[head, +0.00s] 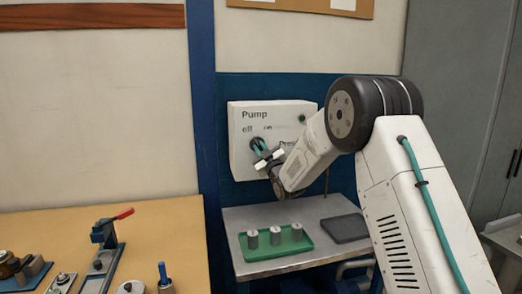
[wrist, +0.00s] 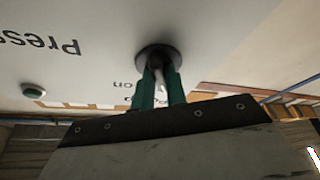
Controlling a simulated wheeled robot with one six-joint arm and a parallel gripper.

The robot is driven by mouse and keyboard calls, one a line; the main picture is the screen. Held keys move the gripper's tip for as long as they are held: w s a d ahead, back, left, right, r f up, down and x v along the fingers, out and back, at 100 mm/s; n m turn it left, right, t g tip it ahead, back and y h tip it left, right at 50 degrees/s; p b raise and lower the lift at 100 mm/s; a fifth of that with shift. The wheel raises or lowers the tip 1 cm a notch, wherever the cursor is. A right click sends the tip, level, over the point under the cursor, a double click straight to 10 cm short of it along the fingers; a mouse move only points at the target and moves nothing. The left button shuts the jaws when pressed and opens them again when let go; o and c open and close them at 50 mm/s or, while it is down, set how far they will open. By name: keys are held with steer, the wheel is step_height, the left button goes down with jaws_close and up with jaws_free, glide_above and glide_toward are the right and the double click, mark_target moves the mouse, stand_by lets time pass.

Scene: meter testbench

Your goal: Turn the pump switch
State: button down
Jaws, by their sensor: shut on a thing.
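The white pump box (head: 240,160) is on the blue panel, with "Pump", "off" and "on" printed on its face. The dark round pump switch (head: 256,144) sits below these labels. My gripper (head: 261,149) reaches it from the lower right. In the wrist view the switch (wrist: 157,53) shows its dark round base and a pale knob between the two green fingers of my gripper (wrist: 160,82). The fingers are shut on the knob. They hide part of it, so its exact angle is hard to tell.
A green button (wrist: 33,92) is on the same box face. Below the box, a grey shelf (head: 240,214) holds a green tray (head: 266,257) with metal cylinders and a dark pad (head: 345,228). A wooden bench (head: 45,228) with clamps and fixtures is at left.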

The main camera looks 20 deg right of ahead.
steer(key=shift+m+h, duration=0.4)
steer(key=m+h, duration=0.2)
steer(key=m, duration=0.3)
steer(key=m+h, duration=0.3)
steer(key=m, duration=0.3)
steer(key=m+h, duration=0.3)
steer(key=m, duration=0.2)
steer(key=shift+a+f, duration=0.1)
steer(key=shift+a, duration=0.3)
steer(key=shift+m, duration=0.4)
steer(key=c, duration=1.4)
jaws_free()
steer(key=shift+c, duration=0.2)
steer(key=v, duration=0.8)
